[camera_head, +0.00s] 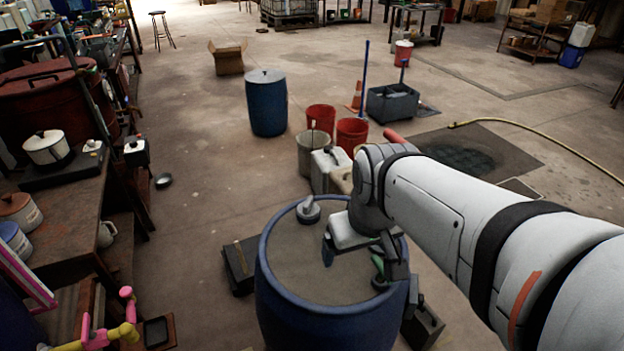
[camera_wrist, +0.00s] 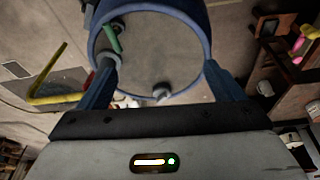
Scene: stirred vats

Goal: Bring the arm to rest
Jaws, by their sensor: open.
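My gripper (camera_head: 356,268) hangs over the large blue vat (camera_head: 285,300) in the head view, with its fingers spread and nothing between them. In the wrist view my gripper (camera_wrist: 160,72) has a finger on either side, with the blue vat (camera_wrist: 205,38) between and beyond them. The vat's top is a flat grey surface. A grey knob-like piece (camera_head: 308,209) sits at its far rim and also shows in the wrist view (camera_wrist: 161,92). A green handle-like piece (camera_head: 377,264) is at the vat's right side, partly behind my gripper; it also shows in the wrist view (camera_wrist: 112,38).
A cluttered bench (camera_head: 75,215) with pots runs along the left. Beyond the vat stand a pale canister (camera_head: 325,168), red buckets (camera_head: 352,134) and another blue drum (camera_head: 267,105). A yellow hose (camera_head: 540,133) lies at right. Floor between bench and vat is mostly clear.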

